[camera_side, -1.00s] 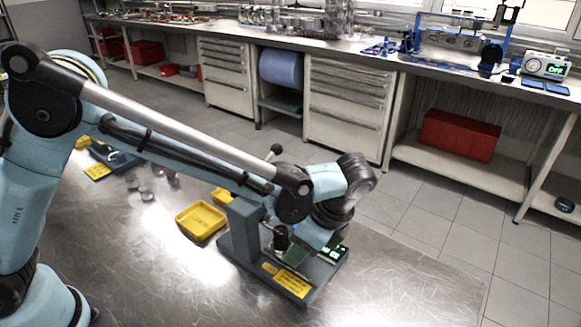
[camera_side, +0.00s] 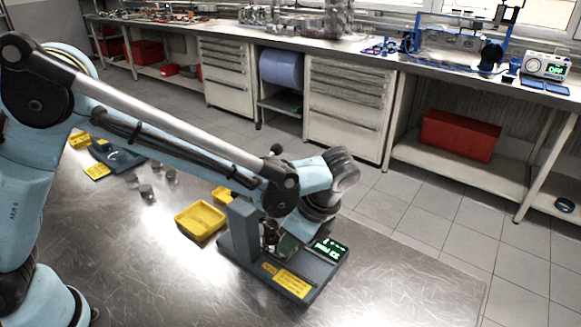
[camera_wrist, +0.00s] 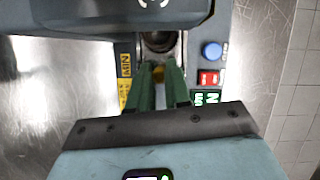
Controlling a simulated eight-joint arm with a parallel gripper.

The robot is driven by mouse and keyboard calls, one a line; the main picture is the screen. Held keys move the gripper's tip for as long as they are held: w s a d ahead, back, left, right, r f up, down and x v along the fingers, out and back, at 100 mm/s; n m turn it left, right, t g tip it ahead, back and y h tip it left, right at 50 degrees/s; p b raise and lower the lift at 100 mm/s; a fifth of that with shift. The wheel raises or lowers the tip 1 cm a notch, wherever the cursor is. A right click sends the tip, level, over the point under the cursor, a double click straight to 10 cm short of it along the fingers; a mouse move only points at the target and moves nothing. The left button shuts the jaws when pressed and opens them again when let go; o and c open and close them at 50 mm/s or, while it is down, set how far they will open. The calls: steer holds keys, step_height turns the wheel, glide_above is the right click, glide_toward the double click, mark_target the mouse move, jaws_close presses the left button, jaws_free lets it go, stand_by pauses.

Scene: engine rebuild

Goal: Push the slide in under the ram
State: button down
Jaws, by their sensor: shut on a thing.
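The small grey press stands on the metal table in the side view, with a base plate (camera_side: 318,281) and an upright column (camera_side: 240,232). My gripper (camera_wrist: 160,72) has its two green fingers close together in the wrist view, shut on a small part of the slide between the tips. The slide (camera_wrist: 158,42), with a dark round recess, lies between pale rails right at the edge of the press head (camera_wrist: 120,14). The head hides whatever lies farther in. In the side view my gripper (camera_side: 287,246) is low over the base; my wrist hides part of the press head.
A yellow label (camera_side: 292,283) is on the base. A yellow tray (camera_side: 200,220) stands left of the press. The table front is clear.

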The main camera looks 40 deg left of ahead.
steer(key=shift+a, duration=1.3)
steer(key=c, duration=1.1)
jaws_free()
steer(key=shift+d, duration=0.1)
steer(key=v, duration=1.2)
